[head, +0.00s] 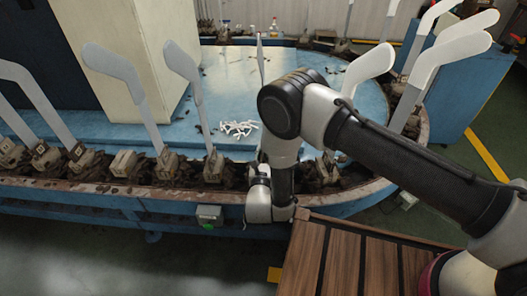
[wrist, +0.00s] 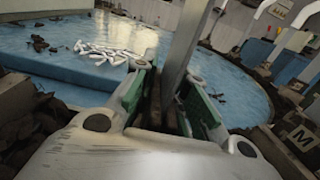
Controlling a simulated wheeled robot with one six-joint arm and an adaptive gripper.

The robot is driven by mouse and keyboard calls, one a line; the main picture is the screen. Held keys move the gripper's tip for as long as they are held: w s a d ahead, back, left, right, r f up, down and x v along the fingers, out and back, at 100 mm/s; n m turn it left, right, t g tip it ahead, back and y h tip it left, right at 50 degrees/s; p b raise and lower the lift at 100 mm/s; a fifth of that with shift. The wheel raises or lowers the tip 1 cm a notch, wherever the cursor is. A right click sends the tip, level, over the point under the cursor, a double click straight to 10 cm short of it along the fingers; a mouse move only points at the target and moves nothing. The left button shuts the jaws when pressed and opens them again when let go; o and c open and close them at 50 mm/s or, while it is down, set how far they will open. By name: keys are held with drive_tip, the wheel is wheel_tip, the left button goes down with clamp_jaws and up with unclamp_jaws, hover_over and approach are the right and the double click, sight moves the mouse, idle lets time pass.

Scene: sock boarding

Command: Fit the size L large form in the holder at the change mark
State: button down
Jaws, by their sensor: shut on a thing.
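My gripper (wrist: 172,88) is shut on the grey, flat shank of a form (wrist: 180,45), with a green-padded finger on each side. In the wrist view the shank stands nearly upright and its top runs out of frame. In the head view a thin pale form (head: 261,60), seen edge-on, rises behind my arm and seems to be the held one; my gripper and the form's lower end are hidden there. I cannot read its size. A holder without a form (head: 125,163) sits on the track at left. I cannot make out the change mark for certain.
Several upright forms (head: 118,70) stand in holders along the rusty track. A holder marked M (wrist: 300,135) is at the right in the wrist view. White pieces (head: 239,128) lie on the blue deck. A grey box with a green light (head: 208,214) is on the front edge. A slatted wooden top (head: 340,258) is at front.

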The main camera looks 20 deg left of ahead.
drive_tip(key=shift+f, duration=0.3)
drive_tip(key=c, duration=1.3)
unclamp_jaws()
drive_tip(key=shift+c, duration=0.2)
wheel_tip(320, 180, up, 10)
drive_tip(key=shift+r, duration=0.1)
